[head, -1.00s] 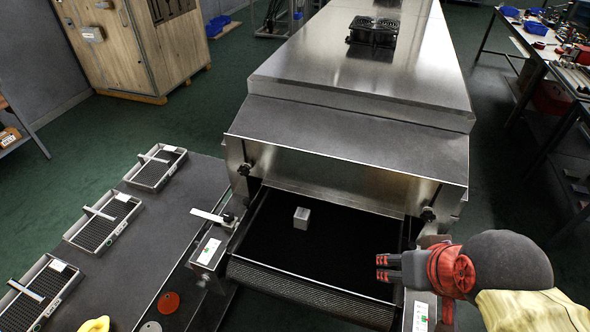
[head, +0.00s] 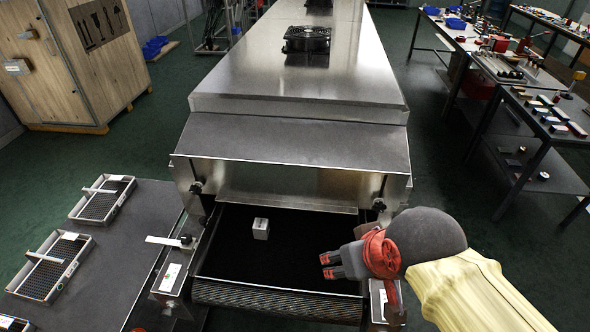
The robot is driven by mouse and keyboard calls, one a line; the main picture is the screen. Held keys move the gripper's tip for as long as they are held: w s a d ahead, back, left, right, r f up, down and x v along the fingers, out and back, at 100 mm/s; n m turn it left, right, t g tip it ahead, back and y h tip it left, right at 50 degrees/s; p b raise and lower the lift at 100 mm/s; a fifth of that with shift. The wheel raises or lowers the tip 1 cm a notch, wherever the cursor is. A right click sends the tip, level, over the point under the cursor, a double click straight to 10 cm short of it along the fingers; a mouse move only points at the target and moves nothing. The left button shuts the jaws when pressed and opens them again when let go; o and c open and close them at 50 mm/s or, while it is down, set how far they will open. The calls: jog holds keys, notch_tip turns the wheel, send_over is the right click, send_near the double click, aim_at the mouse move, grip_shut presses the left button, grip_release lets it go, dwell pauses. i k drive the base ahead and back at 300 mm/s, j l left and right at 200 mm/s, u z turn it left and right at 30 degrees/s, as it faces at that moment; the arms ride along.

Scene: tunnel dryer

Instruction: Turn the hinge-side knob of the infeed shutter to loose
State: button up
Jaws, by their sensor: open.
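The infeed shutter (head: 285,199) is a metal plate across the mouth of the steel tunnel dryer (head: 300,130). A black knob (head: 195,187) sits at the left side of the mouth, and another black knob (head: 379,204) sits at the right side. I cannot tell which is on the hinge side, or how either is set. My gripper (head: 328,265) is open and empty, its red-tipped fingers pointing left over the right part of the dark belt (head: 235,272). It is in front of and below the right knob, apart from it.
A small grey block (head: 261,228) stands on the belt. A black knob with a white lever (head: 168,241) is on the left rail. Mesh trays (head: 103,199) lie on the left table (head: 128,240). Workbenches (head: 545,125) stand at right, with open floor between.

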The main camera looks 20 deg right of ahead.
aim_at(195, 189)
jog(key=u, duration=0.4)
jog(key=i+j+u, duration=0.1)
jog(key=u, duration=0.35)
jog(key=i+u, duration=0.1)
jog(key=u, duration=0.3)
jog(key=i+u, duration=0.1)
jog(key=u, duration=0.75)
jog(key=i+l, duration=0.05)
